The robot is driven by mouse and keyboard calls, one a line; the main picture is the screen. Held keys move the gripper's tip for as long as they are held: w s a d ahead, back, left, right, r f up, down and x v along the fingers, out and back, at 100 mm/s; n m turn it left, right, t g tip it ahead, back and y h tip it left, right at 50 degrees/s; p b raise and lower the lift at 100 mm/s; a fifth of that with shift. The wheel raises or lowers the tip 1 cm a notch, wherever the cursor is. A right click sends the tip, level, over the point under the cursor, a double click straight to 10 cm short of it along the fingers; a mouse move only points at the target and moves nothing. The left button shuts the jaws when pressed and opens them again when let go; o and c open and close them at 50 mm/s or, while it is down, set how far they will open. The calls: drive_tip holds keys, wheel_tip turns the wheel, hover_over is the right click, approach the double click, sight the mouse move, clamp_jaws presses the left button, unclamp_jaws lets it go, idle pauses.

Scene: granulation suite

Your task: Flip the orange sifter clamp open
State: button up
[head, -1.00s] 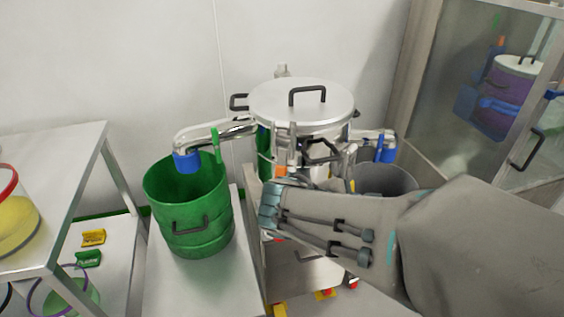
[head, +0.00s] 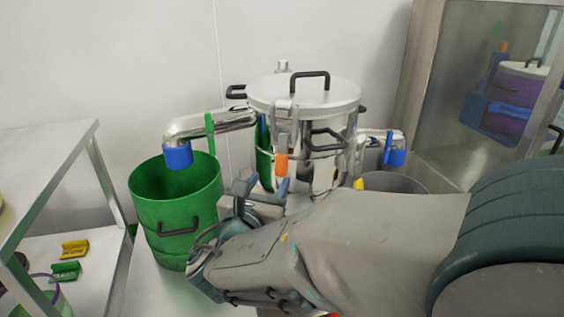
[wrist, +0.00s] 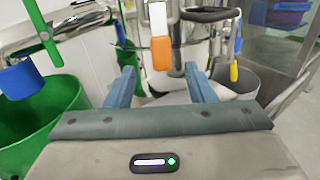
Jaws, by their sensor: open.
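The sifter (head: 305,97) is a shiny steel drum with a flat lid and black handles. Its orange clamp (head: 281,164) hangs at the lower end of a steel latch on the drum's front, pointing down. The clamp also shows in the wrist view (wrist: 161,53), at upper middle. My gripper (head: 262,184) is just below and a little left of the clamp in the head view. In the wrist view its two blue-grey fingers (wrist: 161,80) are apart, with the clamp's end above the gap between them. No contact shows, and nothing is between the fingers.
A green bucket (head: 175,215) stands left, under a blue-ended spout (head: 178,155). A grey bucket (head: 395,182) stands right, under another blue-ended spout (head: 396,157). A yellow-tipped handle (wrist: 234,72) hangs right of the clamp. A steel table (head: 45,165) is far left.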

sight(280, 163)
drive_tip(key=b+x, duration=0.1)
drive_tip(key=x, duration=0.8)
drive_tip(key=shift+w+f, duration=0.1)
drive_tip(key=shift+w, duration=0.05)
clamp_jaws()
